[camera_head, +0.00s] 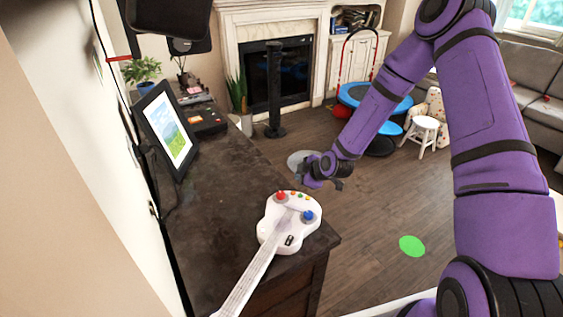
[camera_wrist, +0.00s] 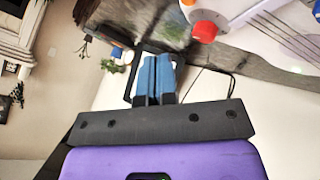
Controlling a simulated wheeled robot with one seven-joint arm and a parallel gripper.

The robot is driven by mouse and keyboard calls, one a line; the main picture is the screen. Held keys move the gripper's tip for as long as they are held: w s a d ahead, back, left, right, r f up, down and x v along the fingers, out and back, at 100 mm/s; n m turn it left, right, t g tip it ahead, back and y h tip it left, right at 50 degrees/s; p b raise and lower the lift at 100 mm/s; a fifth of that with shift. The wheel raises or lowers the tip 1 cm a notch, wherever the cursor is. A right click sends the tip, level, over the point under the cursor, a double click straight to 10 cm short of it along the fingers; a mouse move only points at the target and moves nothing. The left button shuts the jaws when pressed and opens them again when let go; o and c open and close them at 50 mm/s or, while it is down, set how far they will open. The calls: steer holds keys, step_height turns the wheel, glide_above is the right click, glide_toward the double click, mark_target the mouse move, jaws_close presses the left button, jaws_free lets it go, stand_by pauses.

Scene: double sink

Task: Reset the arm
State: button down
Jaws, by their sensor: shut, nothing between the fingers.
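My purple arm reaches in from the right in the head view. My gripper (camera_head: 325,184) is in the air just past the right edge of the dark cabinet top, near the body of a white toy guitar. In the wrist view my gripper (camera_wrist: 155,58) shows two blue-grey fingers side by side, closed together with nothing held between them. The fingers touch no object that I can see.
The white toy guitar (camera_head: 286,222) lies on the dark cabinet (camera_head: 213,232), its neck toward the front. A picture frame (camera_head: 167,128) stands at the left wall. A blue trampoline (camera_head: 374,98) and white stool (camera_head: 424,131) stand on the floor. Open floor lies right of the cabinet.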

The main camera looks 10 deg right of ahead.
steer(key=shift+r, duration=0.35)
steer(key=s+d+r+m+g+h, duration=0.15)
steer(key=s+r, duration=0.25)
steer(key=r, duration=0.5)
steer(key=s+d+r+m+h, duration=0.1)
steer(key=s+d+r+m, duration=0.15)
steer(key=r, duration=0.65)
steer(key=s+d+r+m+h, duration=0.2)
steer(key=s+r, duration=0.3)
steer(key=r, duration=0.4)
steer(key=s+r+m, duration=0.4)
steer(key=s+r, duration=0.2)
steer(key=s, duration=0.6)
steer(key=s+d+r+m+g, duration=0.1)
steer(key=s+r+m, duration=0.4)
steer(key=s, duration=0.8)
step_height(320, 180, up, 2)
steer(key=shift+s+r, duration=0.15)
steer(key=shift+s, duration=0.1)
steer(key=shift+d, duration=0.1)
